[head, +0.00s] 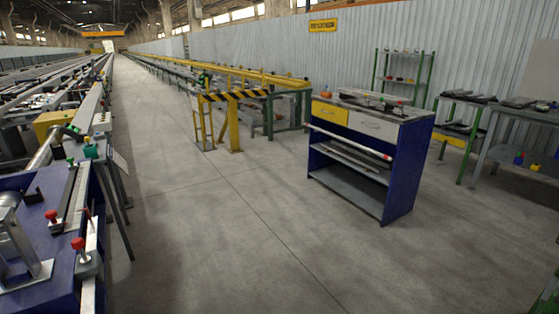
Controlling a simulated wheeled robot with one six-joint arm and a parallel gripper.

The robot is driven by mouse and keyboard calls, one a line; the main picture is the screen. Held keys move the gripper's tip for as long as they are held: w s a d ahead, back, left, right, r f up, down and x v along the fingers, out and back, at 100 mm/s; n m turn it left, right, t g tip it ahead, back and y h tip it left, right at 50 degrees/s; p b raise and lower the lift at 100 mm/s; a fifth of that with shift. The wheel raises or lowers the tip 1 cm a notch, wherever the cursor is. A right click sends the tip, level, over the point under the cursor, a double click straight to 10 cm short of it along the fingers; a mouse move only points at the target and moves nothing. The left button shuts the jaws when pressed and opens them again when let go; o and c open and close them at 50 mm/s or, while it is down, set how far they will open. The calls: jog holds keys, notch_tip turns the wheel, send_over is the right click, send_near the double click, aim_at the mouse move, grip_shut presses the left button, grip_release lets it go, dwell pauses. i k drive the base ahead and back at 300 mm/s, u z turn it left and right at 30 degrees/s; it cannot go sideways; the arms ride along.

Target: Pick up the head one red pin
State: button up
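Two pins with red heads stand at the lower left of the head view. One red pin (78,244) stands upright on a small grey block near the right edge of the blue table (40,295). The other red pin (51,216) stands a little farther back and to the left. I cannot tell from this frame which one is the head one. A green-topped pin (70,161) and a larger green knob (90,150) are farther back. My gripper is not in view.
A long conveyor line (97,95) runs back along the left. A blue workbench (400,175) with drawers stands right of centre. A yellow-and-black striped barrier (235,96) stands behind it. The grey floor (200,230) between table and workbench is clear.

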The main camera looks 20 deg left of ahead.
aim_at(78, 243)
jog(key=u, duration=0.25)
jog(key=i, duration=1)
jog(key=u, duration=1.1)
jog(key=i, duration=0.7)
jog(key=u, duration=1.25)
jog(key=i, duration=0.5)
jog(key=u, duration=0.4)
